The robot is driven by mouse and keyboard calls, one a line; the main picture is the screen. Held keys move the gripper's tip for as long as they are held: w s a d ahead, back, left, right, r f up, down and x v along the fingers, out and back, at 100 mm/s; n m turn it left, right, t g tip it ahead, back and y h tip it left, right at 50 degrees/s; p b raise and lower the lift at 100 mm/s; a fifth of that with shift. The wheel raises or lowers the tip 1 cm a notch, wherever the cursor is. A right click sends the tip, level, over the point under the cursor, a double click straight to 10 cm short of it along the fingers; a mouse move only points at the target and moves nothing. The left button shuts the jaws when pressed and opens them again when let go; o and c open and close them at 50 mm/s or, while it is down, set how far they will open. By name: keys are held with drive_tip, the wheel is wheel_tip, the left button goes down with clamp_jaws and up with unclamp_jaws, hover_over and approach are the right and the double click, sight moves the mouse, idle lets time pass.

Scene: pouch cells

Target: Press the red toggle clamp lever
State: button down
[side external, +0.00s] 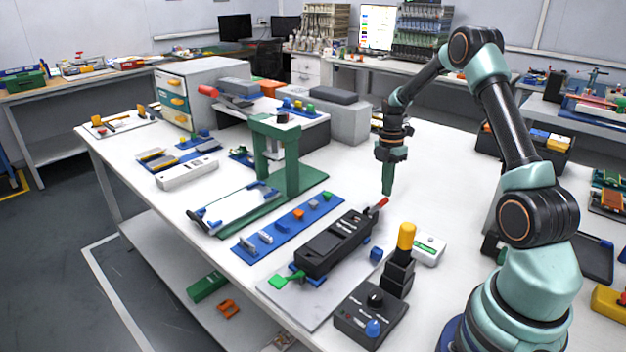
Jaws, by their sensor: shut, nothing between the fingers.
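A red lever (377,206) sticks up at a slant from the far right end of a long black fixture (335,243), which lies on a light grey plate (325,305) on the white table. My gripper (387,191) points straight down with its green fingers together and empty. In the picture its tips are just above the red lever's tip; whether they touch it I cannot tell from this one view. Another red handle (208,91) is on the grey machine at the back left.
A yellow-topped black post (406,237), a white box (428,250) and a black knob box (370,315) stand close to the right of the fixture. A green press frame (275,124) and a blue strip of small parts (288,226) lie to its left.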

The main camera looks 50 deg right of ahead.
drive_tip(key=w+d+r, duration=0.1)
drive_tip(key=d+r, duration=0.5)
drive_tip(key=d, duration=0.3)
drive_tip(key=shift+w+d, duration=0.2)
drive_tip(key=shift+d, duration=0.15)
drive_tip(key=w+a+r+m+t+h, duration=0.1)
drive_tip(key=a+r+m, duration=0.3)
drive_tip(key=a+r, duration=0.45)
drive_tip(key=w+a+r+m+t, duration=0.1)
drive_tip(key=a+r+m+t, duration=0.3)
drive_tip(key=a, duration=0.7)
drive_tip(key=s+a+r+m+t, duration=0.1)
drive_tip(key=s+a+m, duration=0.6)
drive_tip(key=s+a, duration=0.5)
drive_tip(key=a, duration=0.5)
drive_tip(key=shift+s+a+m, duration=0.2)
drive_tip(key=shift+a+m, duration=0.2)
